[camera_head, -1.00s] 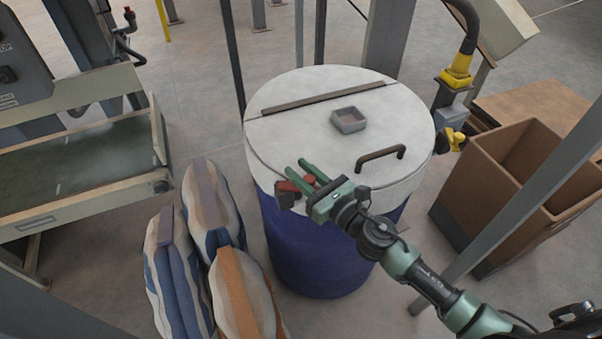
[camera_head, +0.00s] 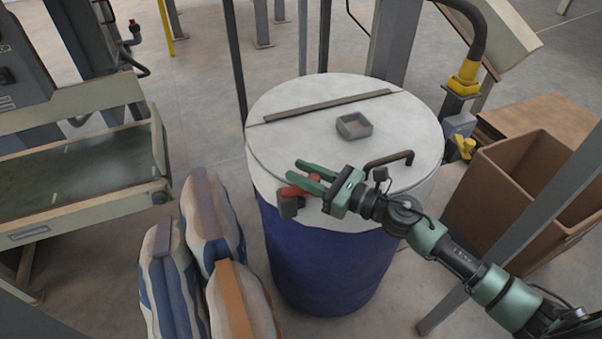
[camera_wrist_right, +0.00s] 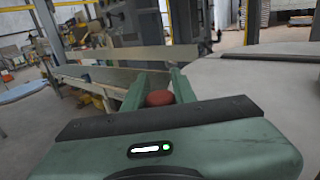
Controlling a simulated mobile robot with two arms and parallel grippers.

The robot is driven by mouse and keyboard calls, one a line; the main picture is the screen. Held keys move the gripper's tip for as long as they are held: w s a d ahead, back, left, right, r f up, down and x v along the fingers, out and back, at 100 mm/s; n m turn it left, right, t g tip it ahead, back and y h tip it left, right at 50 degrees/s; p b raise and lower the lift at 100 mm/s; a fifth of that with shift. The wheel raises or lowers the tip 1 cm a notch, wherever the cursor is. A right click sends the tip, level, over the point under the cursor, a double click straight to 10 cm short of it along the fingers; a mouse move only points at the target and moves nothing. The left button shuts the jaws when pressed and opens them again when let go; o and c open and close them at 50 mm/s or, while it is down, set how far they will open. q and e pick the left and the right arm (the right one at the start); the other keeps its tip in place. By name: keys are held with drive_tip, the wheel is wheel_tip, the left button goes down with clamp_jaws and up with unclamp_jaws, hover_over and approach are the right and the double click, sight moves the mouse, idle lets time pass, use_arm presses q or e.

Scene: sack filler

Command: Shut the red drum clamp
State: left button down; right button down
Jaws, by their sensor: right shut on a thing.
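The red drum clamp (camera_head: 303,186) sits at the front rim of a blue drum (camera_head: 325,260) with a white lid (camera_head: 285,140). A dark grey block of the clamp (camera_head: 288,207) hangs at the rim. My right gripper (camera_head: 316,174) reaches in from the right, and its green fingers are shut on the red part. In the right wrist view the rounded red end (camera_wrist_right: 159,98) shows between the two fingers (camera_wrist_right: 157,90). The fingers hide part of the clamp. My left gripper is not in view.
Striped sacks (camera_head: 215,230) stand left of the drum. A brown bin (camera_head: 500,205) and a grey post (camera_head: 520,235) stand to the right.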

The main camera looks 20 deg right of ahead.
drive_tip(key=c, duration=1.1)
unclamp_jaws()
drive_tip(key=shift+c, duration=0.2)
drive_tip(key=b+v, duration=0.3)
drive_tip(key=v, duration=0.4)
drive_tip(key=shift+s+d, duration=0.25)
drive_tip(key=shift+s, duration=0.05)
